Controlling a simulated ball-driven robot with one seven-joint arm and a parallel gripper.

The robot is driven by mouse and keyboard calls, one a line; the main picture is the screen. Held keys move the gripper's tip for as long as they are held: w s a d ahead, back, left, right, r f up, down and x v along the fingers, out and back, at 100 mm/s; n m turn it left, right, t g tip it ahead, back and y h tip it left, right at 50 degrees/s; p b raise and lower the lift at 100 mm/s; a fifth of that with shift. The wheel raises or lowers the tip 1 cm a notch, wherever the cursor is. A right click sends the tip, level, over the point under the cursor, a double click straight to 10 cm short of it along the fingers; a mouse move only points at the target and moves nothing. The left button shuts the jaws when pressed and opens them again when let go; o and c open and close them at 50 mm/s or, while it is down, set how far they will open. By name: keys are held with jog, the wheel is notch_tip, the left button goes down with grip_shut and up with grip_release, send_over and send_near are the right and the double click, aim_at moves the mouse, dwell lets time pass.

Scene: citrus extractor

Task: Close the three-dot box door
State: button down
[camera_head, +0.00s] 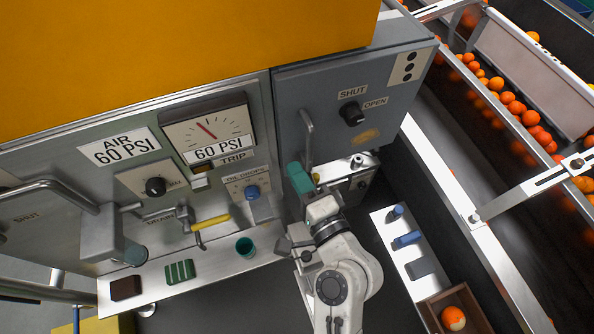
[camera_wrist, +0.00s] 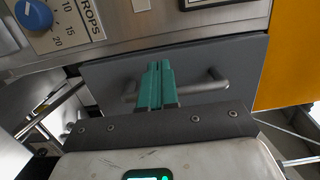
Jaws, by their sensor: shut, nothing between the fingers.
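The three-dot box door (camera_head: 325,90) is a blue-grey panel at the upper centre-right of the head view. It carries a three-dot label (camera_head: 410,67), a black knob (camera_head: 352,113) between SHUT and OPEN, and a bar handle (camera_head: 307,132) near its left edge. It looks close to flush with the box; I cannot tell whether a small gap remains. My gripper (camera_head: 300,178), with teal fingers, is shut and empty just below the handle. In the wrist view the fingers (camera_wrist: 160,72) overlap the middle of the bar handle (camera_wrist: 205,86); contact is unclear.
Left of the door is a panel with a gauge (camera_head: 208,130), a blue knob (camera_head: 252,192) and a yellow-handled valve (camera_head: 212,222). A conveyor with oranges (camera_head: 515,107) runs along the right.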

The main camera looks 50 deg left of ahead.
jog(key=s+b+v, duration=0.1)
jog(key=b+v, duration=0.1)
jog(key=v, duration=0.7)
jog(key=shift+a, duration=0.2)
jog(key=shift+f, duration=0.15)
jog(key=w+d+f+n+h, duration=0.15)
jog(key=d+f+h, duration=0.4)
jog(key=d, duration=0.55)
jog(key=d+f+n+h, duration=0.2)
jog(key=d+f+h, duration=0.4)
jog(key=d, duration=0.5)
jog(key=s+d+f+g+h, duration=0.1)
jog(key=s+d, duration=0.4)
jog(key=d, duration=0.5)
jog(key=s+d+f+g+h, duration=0.2)
jog(key=s+d+h, duration=0.3)
jog(key=d, duration=0.5)
jog(key=shift+s+f+m+g, duration=0.3)
jog(key=shift+f+m, duration=0.15)
jog(key=shift+f, duration=0.15)
